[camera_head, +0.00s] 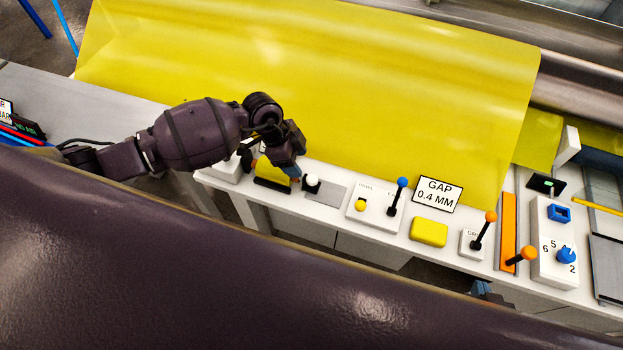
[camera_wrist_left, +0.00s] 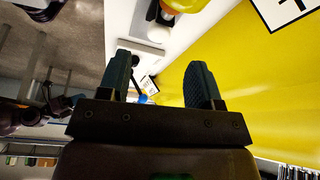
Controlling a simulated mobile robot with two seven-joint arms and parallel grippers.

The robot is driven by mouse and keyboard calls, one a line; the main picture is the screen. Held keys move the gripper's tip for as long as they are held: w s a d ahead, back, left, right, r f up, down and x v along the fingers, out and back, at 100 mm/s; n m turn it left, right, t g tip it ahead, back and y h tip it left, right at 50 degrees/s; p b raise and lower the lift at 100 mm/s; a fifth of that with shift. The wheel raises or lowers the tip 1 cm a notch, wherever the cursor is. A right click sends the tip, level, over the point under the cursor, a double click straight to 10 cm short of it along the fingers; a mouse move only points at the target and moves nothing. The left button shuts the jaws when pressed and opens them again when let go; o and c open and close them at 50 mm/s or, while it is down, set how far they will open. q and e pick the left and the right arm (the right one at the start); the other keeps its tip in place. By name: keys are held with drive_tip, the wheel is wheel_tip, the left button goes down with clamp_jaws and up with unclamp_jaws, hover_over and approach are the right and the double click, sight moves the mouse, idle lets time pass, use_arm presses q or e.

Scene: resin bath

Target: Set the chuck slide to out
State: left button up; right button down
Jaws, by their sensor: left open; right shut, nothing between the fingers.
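A slide-like control with a white round knob (camera_head: 312,181) stands on the white bench beside a grey plate (camera_head: 327,201). No readable label marks it as the chuck slide, and I cannot tell its setting. My left gripper (camera_head: 294,176) points down just left of the knob, over the end of a yellow block (camera_head: 272,172). In the left wrist view its fingers (camera_wrist_left: 160,82) are spread and empty; a white rounded knob (camera_wrist_left: 158,34) shows beyond them, apart from both. Only a small bluish part of my right gripper (camera_head: 482,289) shows at the bench's front edge; my dark arm hides the rest.
To the right stand a blue-knobbed lever (camera_head: 402,183), a gap sign (camera_head: 437,194), a yellow block (camera_head: 429,232), orange-knobbed levers (camera_head: 490,217) and a blue dial (camera_head: 566,256). A yellow sheet (camera_head: 320,80) hangs behind the bench. My dark arm fills the foreground.

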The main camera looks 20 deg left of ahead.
sight(309, 178)
use_arm(q)
drive_tip(key=b+x, duration=0.1)
drive_tip(key=x, duration=0.7)
drive_tip(key=shift+d+f, duration=0.1)
drive_tip(key=shift+w+d+f, duration=0.1)
drive_tip(key=shift+d+f, duration=0.15)
drive_tip(key=shift+f, duration=0.45)
use_arm(e)
drive_tip(key=shift+w+f, duration=0.2)
drive_tip(key=shift+f, duration=0.6)
